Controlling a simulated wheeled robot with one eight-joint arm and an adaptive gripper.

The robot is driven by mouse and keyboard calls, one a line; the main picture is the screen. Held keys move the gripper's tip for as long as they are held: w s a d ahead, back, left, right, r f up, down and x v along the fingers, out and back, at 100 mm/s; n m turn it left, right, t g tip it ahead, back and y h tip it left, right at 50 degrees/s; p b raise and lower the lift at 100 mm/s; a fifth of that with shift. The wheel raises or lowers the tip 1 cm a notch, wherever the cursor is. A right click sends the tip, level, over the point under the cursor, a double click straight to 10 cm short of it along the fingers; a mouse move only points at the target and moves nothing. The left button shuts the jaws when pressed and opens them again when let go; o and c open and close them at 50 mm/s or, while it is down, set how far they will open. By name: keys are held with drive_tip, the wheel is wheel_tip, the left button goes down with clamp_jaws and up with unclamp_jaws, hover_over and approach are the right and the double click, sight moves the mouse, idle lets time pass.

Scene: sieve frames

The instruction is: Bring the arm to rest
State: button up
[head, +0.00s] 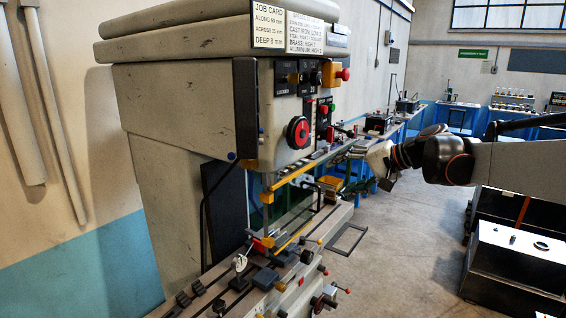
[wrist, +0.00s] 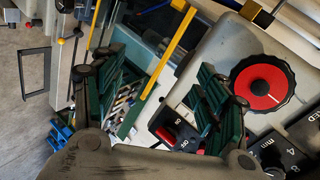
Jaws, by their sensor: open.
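My arm reaches in from the right in the head view, roughly level, with my gripper (head: 350,154) beside the front of the large cream machine (head: 165,120). In the wrist view my gripper (wrist: 155,75) has its two dark green fingers spread wide apart. Nothing is held between them. The machine's red and black knob (wrist: 262,86) and a red switch (wrist: 175,130) show behind and beside the right finger. The fingertips are small in the head view, and I cannot tell whether they touch anything.
Yellow bars (head: 295,172) and the machine's table (head: 215,290) with clamps lie left of and below my gripper. Black bins (head: 515,255) stand at the right. The floor (head: 405,260) between is clear.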

drive_tip(key=s+f+n+h+b, duration=0.1)
drive_tip(key=s+f+h+b, duration=0.2)
drive_tip(key=s+f, duration=0.5)
drive_tip(key=s+d+f+n+h+b, duration=0.1)
drive_tip(key=s+f+n+h+b, duration=0.1)
drive_tip(key=s+f, duration=0.7)
drive_tip(key=s+f+n+h+b, duration=0.1)
drive_tip(key=s+f+h+b, duration=0.3)
drive_tip(key=s+f, duration=0.5)
drive_tip(key=s+b, duration=0.1)
drive_tip(key=s, duration=1)
drive_tip(key=shift+s+d+f+n+b, duration=0.15)
drive_tip(key=shift+s+d+n+b, duration=0.15)
drive_tip(key=shift+s+n+b, duration=0.1)
